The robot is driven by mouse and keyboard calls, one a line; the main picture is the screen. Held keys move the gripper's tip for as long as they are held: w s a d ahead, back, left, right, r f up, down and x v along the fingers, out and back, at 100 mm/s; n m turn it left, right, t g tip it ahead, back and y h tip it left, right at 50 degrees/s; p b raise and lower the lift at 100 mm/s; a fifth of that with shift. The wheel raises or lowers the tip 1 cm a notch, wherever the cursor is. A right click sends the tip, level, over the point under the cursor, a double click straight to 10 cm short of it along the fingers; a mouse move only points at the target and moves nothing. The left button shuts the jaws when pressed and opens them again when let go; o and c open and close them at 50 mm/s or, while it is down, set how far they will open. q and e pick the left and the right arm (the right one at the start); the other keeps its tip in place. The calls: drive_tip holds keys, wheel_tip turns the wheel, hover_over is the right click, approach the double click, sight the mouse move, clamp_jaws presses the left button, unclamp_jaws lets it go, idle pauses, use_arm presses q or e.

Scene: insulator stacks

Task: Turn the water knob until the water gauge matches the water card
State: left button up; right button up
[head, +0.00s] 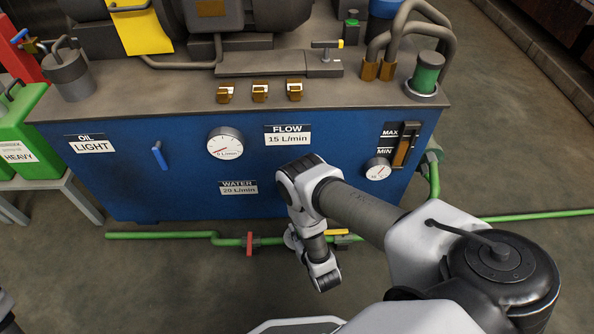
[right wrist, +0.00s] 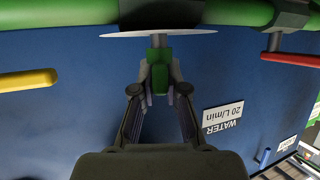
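The water card (head: 239,187) reads 20 L/min on the blue front panel; it shows upside down in the right wrist view (right wrist: 222,116). A round gauge (head: 225,143) marked L/min is above it, its red needle toward the lower left. In the right wrist view, a green knob (right wrist: 159,85) on a short stem sits between the fingertips of my right gripper (right wrist: 161,80), which look closed on it. A pale disc (right wrist: 158,34) is seen edge-on beside it. In the head view my right arm hides this gripper's fingers. My left gripper is out of view.
A green pipe (head: 180,235) runs along the floor, with a red handle (head: 249,244) and a yellow handle (head: 337,232) on either side of my right wrist. A flow card (head: 287,138) reads 15 L/min. A small gauge (head: 378,169) and a MAX/MIN lever (head: 402,150) are at right.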

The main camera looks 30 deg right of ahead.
drive_tip(key=o, duration=0.4)
drive_tip(key=v, duration=0.7)
drive_tip(key=shift+s+a+r, duration=0.1)
drive_tip(key=shift+s+a, duration=0.05)
